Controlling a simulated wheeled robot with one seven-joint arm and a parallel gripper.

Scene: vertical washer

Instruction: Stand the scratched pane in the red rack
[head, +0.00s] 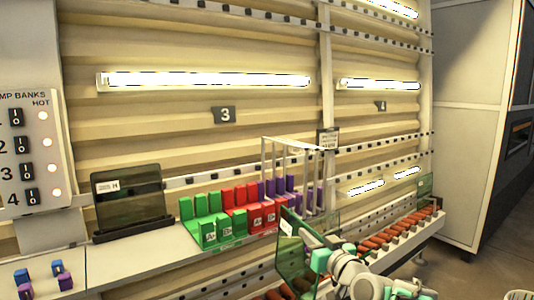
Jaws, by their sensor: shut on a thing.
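My gripper (312,252) is at the lower middle of the head view, shut on a dark green glass pane (290,250) with a small white label near its top. The pane is upright and slightly tilted, in front of the racks. Whether it has scratches is too small to tell. The red rack (248,211) stands on the ledge between a green rack (212,224) and a purple rack (288,192). It has upright red posts and white labels on its front. The held pane is to the right of the red rack and nearer to me, apart from it.
A dark pane (128,195) labelled H stands in a black holder on the left ledge. A pale wire frame (290,142) rises around the purple rack. A roller conveyor (400,228) runs at right. The ledge (140,255) left of the green rack is clear.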

